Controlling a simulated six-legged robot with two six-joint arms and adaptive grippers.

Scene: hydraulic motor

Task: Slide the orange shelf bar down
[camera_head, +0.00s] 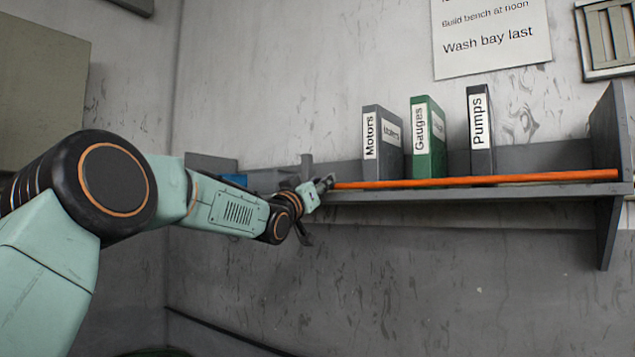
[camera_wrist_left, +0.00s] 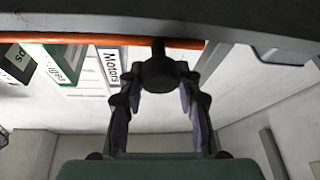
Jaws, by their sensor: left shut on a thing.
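The orange shelf bar (camera_head: 480,180) runs nearly level along the front edge of the grey shelf, in front of the binders. It also shows at the top of the left wrist view (camera_wrist_left: 60,39). A dark round knob (camera_wrist_left: 158,74) with a short stem stands at the bar, near its end by my arm. My left gripper (camera_head: 325,184) is at that left end of the bar. In the left wrist view its fingers (camera_wrist_left: 159,86) close around the knob from both sides. The exact finger contact is dark and hard to see. My right gripper is not in view.
The Motors (camera_head: 384,144), Gauges (camera_head: 428,140) and Pumps (camera_head: 481,133) binders stand upright on the shelf behind the bar. The shelf's right end panel (camera_head: 607,140) rises beside the bar's far end. The wall below the shelf is clear. A paper notice (camera_head: 490,40) hangs above.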

